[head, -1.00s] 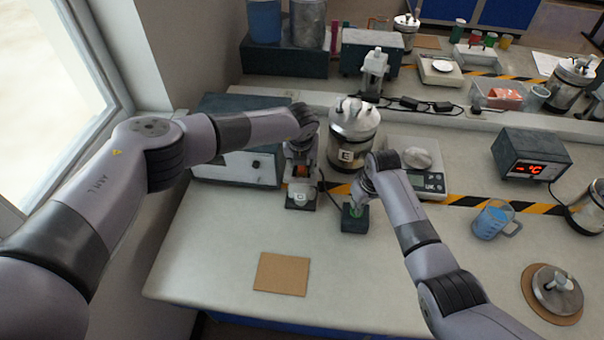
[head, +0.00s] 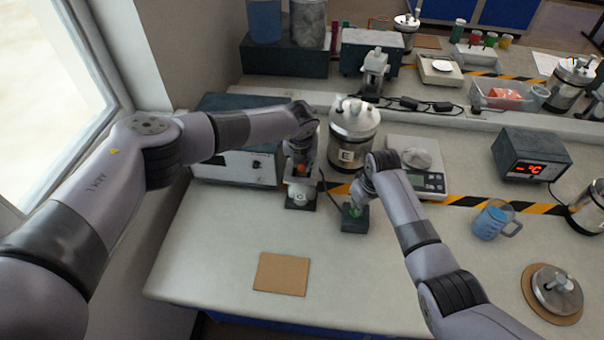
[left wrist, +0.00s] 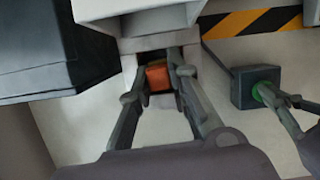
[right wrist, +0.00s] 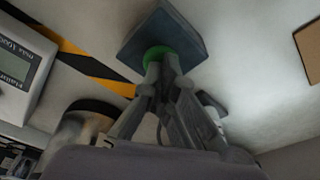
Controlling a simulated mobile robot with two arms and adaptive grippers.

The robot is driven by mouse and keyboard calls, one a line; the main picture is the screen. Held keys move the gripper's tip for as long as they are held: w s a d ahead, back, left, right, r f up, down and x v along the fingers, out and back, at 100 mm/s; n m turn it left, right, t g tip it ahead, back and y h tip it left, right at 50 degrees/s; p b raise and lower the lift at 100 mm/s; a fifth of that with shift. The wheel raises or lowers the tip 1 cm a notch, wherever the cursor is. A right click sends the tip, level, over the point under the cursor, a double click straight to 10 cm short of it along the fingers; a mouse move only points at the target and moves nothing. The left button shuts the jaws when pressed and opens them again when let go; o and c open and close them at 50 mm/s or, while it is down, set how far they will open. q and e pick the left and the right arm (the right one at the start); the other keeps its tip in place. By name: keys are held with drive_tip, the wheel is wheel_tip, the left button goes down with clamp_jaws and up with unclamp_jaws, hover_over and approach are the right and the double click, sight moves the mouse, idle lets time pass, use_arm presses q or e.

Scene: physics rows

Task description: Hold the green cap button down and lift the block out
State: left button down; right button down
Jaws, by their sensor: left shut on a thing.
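The orange block (left wrist: 158,78) sits in the opening of a grey-and-white stand, between my left gripper's fingertips in the left wrist view. In the head view the block (head: 300,170) shows only as a small orange patch under my left wrist. My left gripper (left wrist: 160,84) is shut on it. The green cap button (right wrist: 160,52) tops a small dark box (right wrist: 184,32). My right gripper (right wrist: 160,66) has its fingertips together on the button and partly hides it. How far the button is pressed cannot be told.
A metal-lidded canister (head: 353,135) stands just behind and between the grippers. A scale (head: 430,180) is to the right, a grey instrument box (head: 235,168) to the left. A brown mat (head: 282,273) lies in front, with clear bench around it.

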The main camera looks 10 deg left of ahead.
use_arm(q)
drive_tip(key=shift+r, duration=4.05)
drive_tip(key=s, duration=1.1)
use_arm(e)
drive_tip(key=shift+r, duration=3)
